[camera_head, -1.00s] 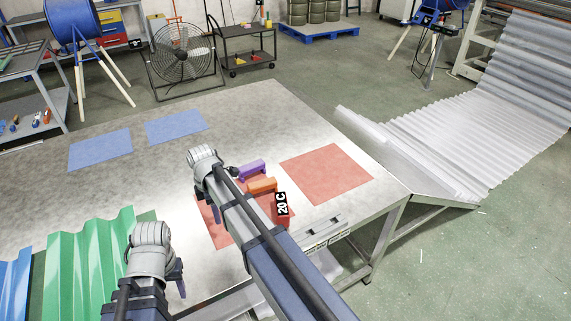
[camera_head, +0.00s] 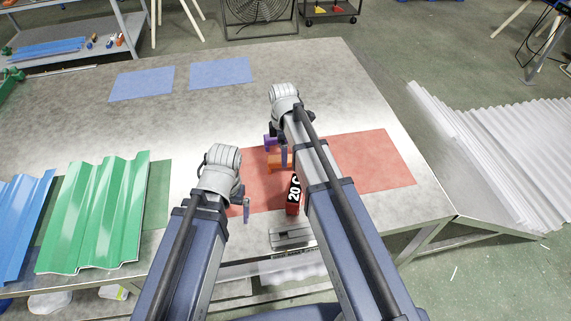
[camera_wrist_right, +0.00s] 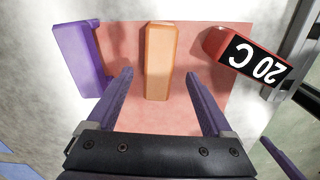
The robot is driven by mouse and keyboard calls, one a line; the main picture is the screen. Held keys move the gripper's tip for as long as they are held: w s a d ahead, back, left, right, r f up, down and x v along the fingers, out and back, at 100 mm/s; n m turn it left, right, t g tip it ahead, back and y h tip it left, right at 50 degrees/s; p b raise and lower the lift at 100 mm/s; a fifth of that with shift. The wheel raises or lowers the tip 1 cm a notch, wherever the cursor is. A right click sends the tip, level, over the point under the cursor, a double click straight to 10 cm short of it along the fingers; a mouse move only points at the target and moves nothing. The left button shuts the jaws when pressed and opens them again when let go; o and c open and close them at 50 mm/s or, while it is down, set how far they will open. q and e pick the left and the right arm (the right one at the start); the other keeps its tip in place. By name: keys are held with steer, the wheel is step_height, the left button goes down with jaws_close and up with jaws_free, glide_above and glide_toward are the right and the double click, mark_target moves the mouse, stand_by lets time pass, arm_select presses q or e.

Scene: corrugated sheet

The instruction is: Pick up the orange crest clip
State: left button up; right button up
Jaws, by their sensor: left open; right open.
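The orange crest clip (camera_head: 279,162) lies on a red mat (camera_head: 377,161) on the metal table, partly behind my right arm in the head view. In the right wrist view the orange clip (camera_wrist_right: 159,62) stands upright in the picture between the lines of my two fingers. My right gripper (camera_wrist_right: 159,74) is open and empty, with a finger on each side of the clip and a gap to both. My left gripper (camera_head: 246,207) is open near the mat's left front edge; its fingers are only partly visible.
A purple clip (camera_wrist_right: 80,58) lies left of the orange one. A red object labelled "20 C" (camera_wrist_right: 255,58) lies right of it. A grey metal holder (camera_head: 291,236) sits at the table's front edge. Green corrugated sheet (camera_head: 95,212) and blue mats (camera_head: 142,83) are on the left.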

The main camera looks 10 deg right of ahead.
arm_select(q)
steer(key=shift+f+b, duration=2.6)
steer(key=shift+f, duration=0.3)
arm_select(e)
steer(key=shift+w+d+f, duration=0.1)
steer(key=shift+f, duration=1.35)
steer(key=shift+d+f, duration=0.1)
steer(key=shift+f, duration=1.35)
arm_select(q)
steer(key=shift+r, duration=0.1)
arm_select(e)
steer(key=shift+r, duration=0.1)
jaws_close()
